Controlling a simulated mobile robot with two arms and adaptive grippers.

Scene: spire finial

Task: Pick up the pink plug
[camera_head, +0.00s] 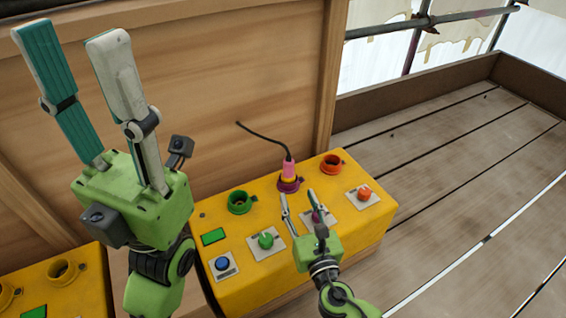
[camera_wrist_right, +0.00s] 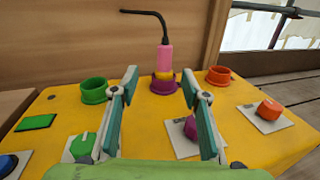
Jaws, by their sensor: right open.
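The pink plug (camera_head: 288,170) stands upright at the purple socket (camera_head: 289,186) on the yellow box (camera_head: 222,219), with a black cable rising from its top. In the right wrist view the plug (camera_wrist_right: 165,57) has a yellow lower part above the purple socket (camera_wrist_right: 163,86). My right gripper (camera_head: 299,199) is open and empty, in front of the plug and over the purple knob (camera_wrist_right: 190,128). The plug shows beyond and between its fingertips (camera_wrist_right: 160,80), apart from them. My left gripper (camera_head: 72,40) is raised at the upper left, open and empty, far from the plug.
Green (camera_head: 240,202) and orange (camera_head: 331,164) sockets flank the purple one. Green (camera_head: 266,239) and orange (camera_head: 364,193) knobs and a blue button (camera_head: 222,263) lie along the front. A wooden panel (camera_head: 230,90) stands close behind. Another yellow box (camera_head: 75,296) is at the lower left.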

